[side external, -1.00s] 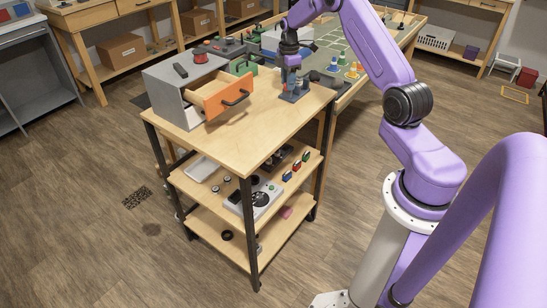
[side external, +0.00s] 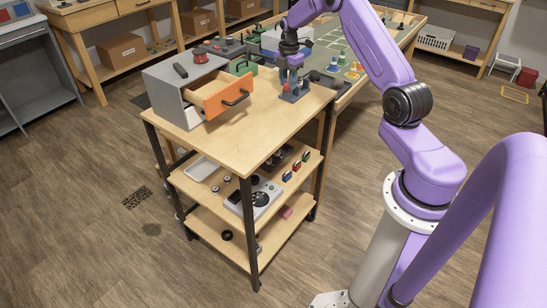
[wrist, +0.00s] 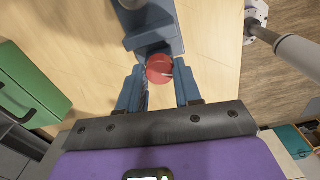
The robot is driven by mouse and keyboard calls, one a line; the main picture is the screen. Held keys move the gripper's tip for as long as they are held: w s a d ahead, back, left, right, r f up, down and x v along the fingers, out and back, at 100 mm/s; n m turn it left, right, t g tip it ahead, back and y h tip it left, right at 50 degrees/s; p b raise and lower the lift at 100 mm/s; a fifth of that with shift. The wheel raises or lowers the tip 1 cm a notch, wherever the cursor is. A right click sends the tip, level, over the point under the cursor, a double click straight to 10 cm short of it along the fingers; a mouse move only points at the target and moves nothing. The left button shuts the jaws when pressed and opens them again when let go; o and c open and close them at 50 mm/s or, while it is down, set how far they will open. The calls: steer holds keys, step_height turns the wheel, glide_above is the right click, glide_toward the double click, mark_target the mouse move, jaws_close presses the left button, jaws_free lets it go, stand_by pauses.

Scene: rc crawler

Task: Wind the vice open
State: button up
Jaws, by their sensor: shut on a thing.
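The blue vice (side external: 296,96) stands near the far right edge of the wooden bench top; it also shows in the wrist view (wrist: 152,42). My gripper (side external: 291,80) points down over it. In the wrist view my gripper (wrist: 160,76) has one blue finger on each side of a round red knob (wrist: 159,66) and is shut on it. The knob sits at the near end of the vice. The gap between the vice's jaws cannot be made out clearly.
A grey cabinet (side external: 165,86) with an open orange drawer (side external: 218,102) stands left on the bench. A green box (wrist: 28,84) is left of my gripper. The bench front (side external: 240,140) is clear. Small coloured pieces (side external: 354,70) lie on the table behind.

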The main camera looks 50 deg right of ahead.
steer(key=shift+n, duration=0.7)
steer(key=shift+n, duration=1.5)
steer(key=o, duration=1.1)
steer(key=shift+r, duration=3)
